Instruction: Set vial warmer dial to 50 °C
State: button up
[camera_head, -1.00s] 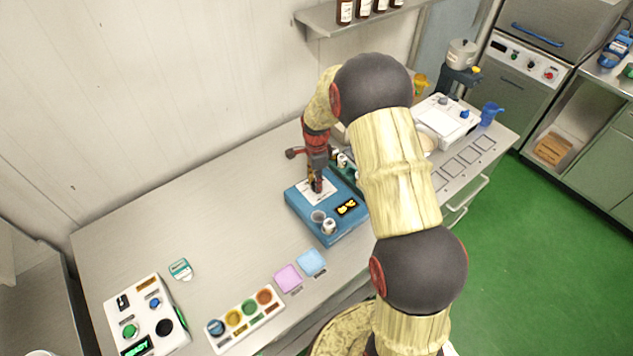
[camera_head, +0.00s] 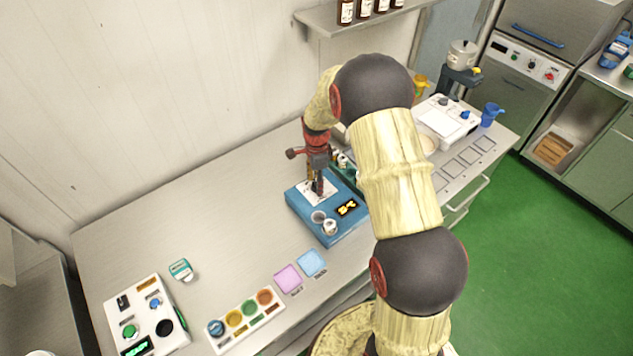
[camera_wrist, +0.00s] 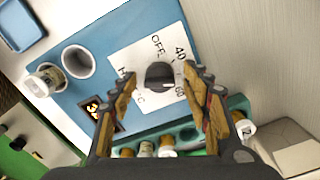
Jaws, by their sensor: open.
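The vial warmer is a blue box (camera_head: 330,226) on the bench. Its dark round dial (camera_wrist: 159,75) sits on a white label plate (camera_wrist: 130,55) with OFF, 40 and 60 readable around it; other marks are partly hidden by the fingers. My gripper (camera_wrist: 163,98) is open, pointing down over the plate, with one finger on each side of the dial; I cannot tell whether they touch it. In the head view my gripper (camera_head: 319,188) covers the dial. A small display (camera_head: 347,208) glows yellow, its digits unclear. A capped vial (camera_wrist: 43,80) stands beside an empty round well (camera_wrist: 78,62).
A green rack of vials (camera_wrist: 185,142) stands close behind the warmer. Pink (camera_head: 288,279) and blue (camera_head: 311,262) squares, a tray of coloured pots (camera_head: 243,318) and a white control box (camera_head: 147,318) lie to the left.

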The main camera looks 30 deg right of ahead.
notch_tip(320, 180, up, 12)
dwell(0.6)
dwell(0.4)
